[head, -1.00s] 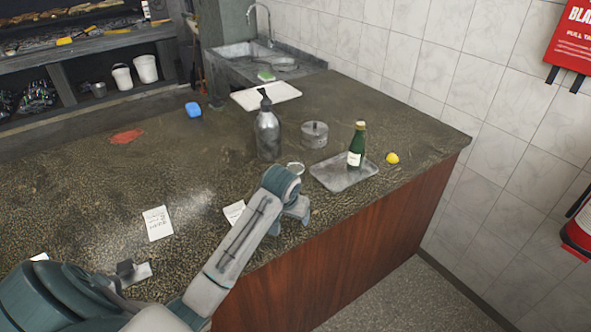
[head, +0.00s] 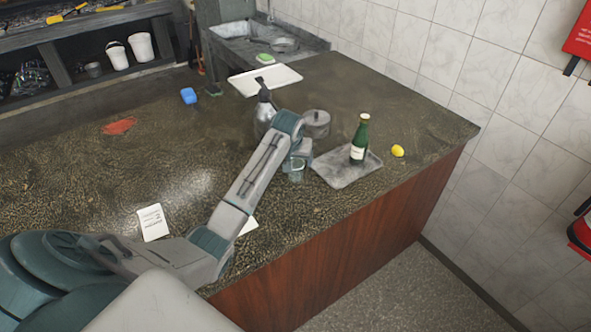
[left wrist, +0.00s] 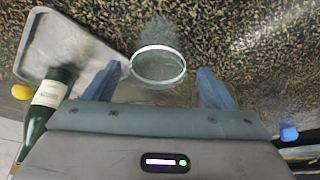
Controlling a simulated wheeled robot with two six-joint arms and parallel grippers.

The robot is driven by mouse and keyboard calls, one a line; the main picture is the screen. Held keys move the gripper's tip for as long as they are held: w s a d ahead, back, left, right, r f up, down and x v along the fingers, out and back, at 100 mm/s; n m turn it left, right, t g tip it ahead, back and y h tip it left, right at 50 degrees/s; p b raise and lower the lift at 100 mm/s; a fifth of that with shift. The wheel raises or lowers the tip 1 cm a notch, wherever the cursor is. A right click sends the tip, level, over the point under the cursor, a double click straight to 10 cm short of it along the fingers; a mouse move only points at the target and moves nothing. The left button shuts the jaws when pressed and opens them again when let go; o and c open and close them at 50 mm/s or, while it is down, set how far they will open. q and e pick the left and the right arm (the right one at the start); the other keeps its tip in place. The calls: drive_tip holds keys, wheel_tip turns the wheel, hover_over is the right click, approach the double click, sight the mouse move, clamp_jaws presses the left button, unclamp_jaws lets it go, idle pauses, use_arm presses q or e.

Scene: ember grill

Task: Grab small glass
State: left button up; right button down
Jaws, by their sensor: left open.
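The small glass (left wrist: 158,68) shows in the left wrist view as a clear round rim on the dark speckled counter. It lies between and just ahead of the two blue fingers of my left gripper (left wrist: 160,85), which is open and empty. In the head view my left gripper (head: 297,172) is over the counter, left of the metal tray, and the glass is mostly hidden by it. My right gripper is not in view.
A metal tray (head: 336,174) with a green bottle (head: 360,140) stands close to the right of the gripper. A metal canister (head: 316,124), a dispenser bottle (head: 263,108) and a lemon (head: 398,151) are nearby. Paper cards (head: 152,222) lie at the left.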

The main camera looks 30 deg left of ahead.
sight(296, 164)
use_arm(q)
drive_tip(key=p+x, duration=0.1)
drive_tip(key=x, duration=0.2)
drive_tip(key=shift+d+p, duration=0.1)
drive_tip(key=shift+p, duration=0.2)
drive_tip(key=shift+f, duration=0.35)
drive_tip(key=shift+w+f, duration=0.15)
drive_tip(key=shift+w, duration=0.05)
drive_tip(key=c, duration=1.1)
